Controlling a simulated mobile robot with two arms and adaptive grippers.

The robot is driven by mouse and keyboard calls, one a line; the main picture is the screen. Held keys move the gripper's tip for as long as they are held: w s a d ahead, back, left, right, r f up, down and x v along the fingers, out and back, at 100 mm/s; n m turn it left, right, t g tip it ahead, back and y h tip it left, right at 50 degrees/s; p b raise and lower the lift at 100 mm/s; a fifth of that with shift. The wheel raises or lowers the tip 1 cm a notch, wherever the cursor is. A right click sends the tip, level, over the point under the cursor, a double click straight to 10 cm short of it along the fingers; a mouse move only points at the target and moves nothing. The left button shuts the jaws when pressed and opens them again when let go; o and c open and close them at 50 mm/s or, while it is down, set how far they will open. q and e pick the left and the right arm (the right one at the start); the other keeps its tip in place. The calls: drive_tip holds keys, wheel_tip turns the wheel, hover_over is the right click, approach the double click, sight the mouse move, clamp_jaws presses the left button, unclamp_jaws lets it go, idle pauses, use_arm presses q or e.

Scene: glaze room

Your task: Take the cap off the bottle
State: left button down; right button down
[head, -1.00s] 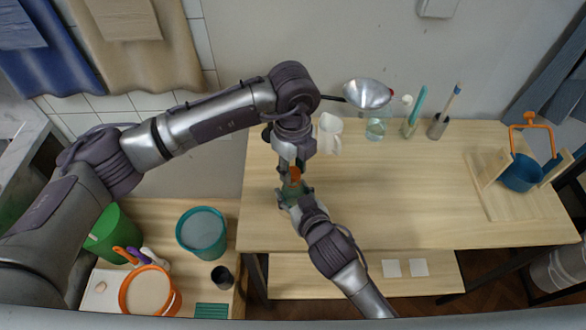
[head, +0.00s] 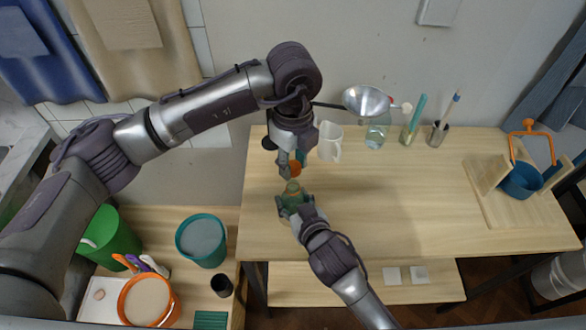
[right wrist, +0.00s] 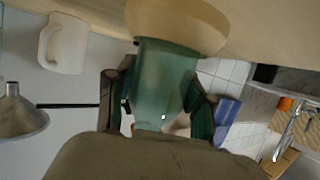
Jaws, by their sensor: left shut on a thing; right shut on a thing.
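The orange cap (head: 295,170) is between the fingers of my left gripper (head: 291,166), which is shut on it. It is held above the green bottle (head: 292,187), apart from its top. My right gripper (head: 293,201) is shut around the bottle on the left part of the table. In the right wrist view the translucent green bottle (right wrist: 166,85) stands between the two dark fingers (right wrist: 160,105), with a wide tan part at its table end. The bottle's far side is hidden.
On the wooden table (head: 400,215), a white mug (head: 330,142) stands just right of my left gripper. A metal funnel (head: 367,101) over a glass jar (head: 375,134) and tool holders line the back. A blue pot (head: 521,180) sits at right. The table's middle is clear.

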drive_tip(key=shift+c, duration=1.7)
unclamp_jaws()
drive_tip(key=shift+s, duration=0.1)
